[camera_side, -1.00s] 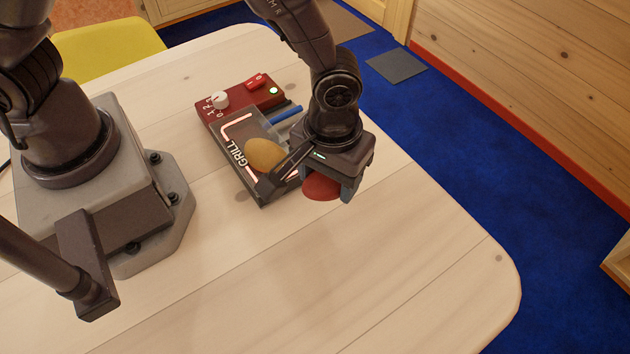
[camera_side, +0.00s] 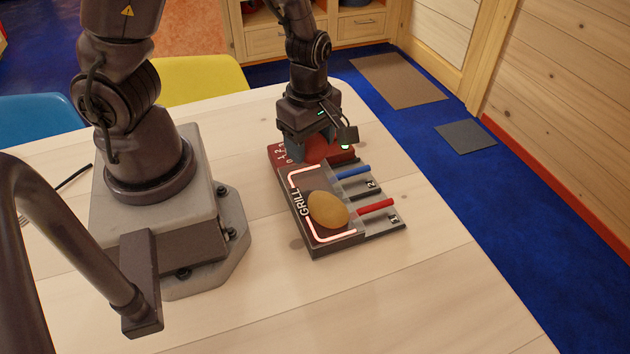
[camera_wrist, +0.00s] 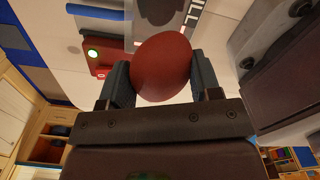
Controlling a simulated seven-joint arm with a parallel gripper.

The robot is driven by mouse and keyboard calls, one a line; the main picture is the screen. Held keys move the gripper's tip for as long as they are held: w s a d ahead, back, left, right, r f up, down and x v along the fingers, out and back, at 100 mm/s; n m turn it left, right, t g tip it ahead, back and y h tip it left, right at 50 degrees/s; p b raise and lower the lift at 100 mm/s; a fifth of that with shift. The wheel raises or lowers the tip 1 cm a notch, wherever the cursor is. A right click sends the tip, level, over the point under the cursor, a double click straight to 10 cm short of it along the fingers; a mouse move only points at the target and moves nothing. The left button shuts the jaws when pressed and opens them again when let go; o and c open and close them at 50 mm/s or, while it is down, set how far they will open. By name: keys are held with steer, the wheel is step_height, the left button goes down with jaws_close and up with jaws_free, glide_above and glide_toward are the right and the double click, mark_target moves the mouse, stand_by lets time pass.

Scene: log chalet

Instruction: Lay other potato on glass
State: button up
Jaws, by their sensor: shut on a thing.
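A red potato (camera_side: 317,149) is between the fingers of my gripper (camera_side: 310,147), which is shut on it. In the wrist view the red potato (camera_wrist: 161,67) fills the gap between the two fingers. In the side view it is over the red control end of the grill; its exact height above it is hard to tell. A yellow-brown potato (camera_side: 328,210) lies on the dark glass (camera_side: 318,182) of the grill, toward its near end. Glowing corner lines mark the glass, and its far part is bare.
The red control panel (camera_side: 283,154) is partly hidden by my gripper. A blue bar (camera_side: 352,172) and a red bar (camera_side: 376,207) lie at the grill's right, by numbers 2 and 1. The table (camera_side: 430,270) is clear in front. A yellow chair (camera_side: 200,82) stands behind.

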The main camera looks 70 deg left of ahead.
steer(key=shift+f, duration=3.3)
steer(key=o, duration=0.9)
steer(key=shift+f, duration=0.1)
steer(key=shift+o, duration=0.2)
step_height(320, 180, up, 12)
steer(key=shift+d+r, duration=0.1)
steer(key=shift+r, duration=0.1)
step_height(320, 180, up, 8)
steer(key=d+m+t+h, duration=0.2)
steer(key=d+m, duration=0.1)
steer(key=m, duration=0.8)
step_height(320, 180, up, 9)
steer(key=m+t+y, duration=0.1)
steer(key=m+t, duration=0.2)
steer(key=m, duration=0.7)
glide_above(311, 180)
steer(key=s+d, duration=0.2)
steer(key=s, duration=0.3)
steer(key=shift+s+a+r+m+t+y, duration=0.1)
steer(key=shift+r+m+t+y, duration=0.05)
steer(key=shift+r+m+y, duration=0.15)
steer(key=shift+s+a+r+m+t+y, duration=0.1)
steer(key=shift+m+t+y, duration=0.1)
steer(key=shift+m, duration=0.2)
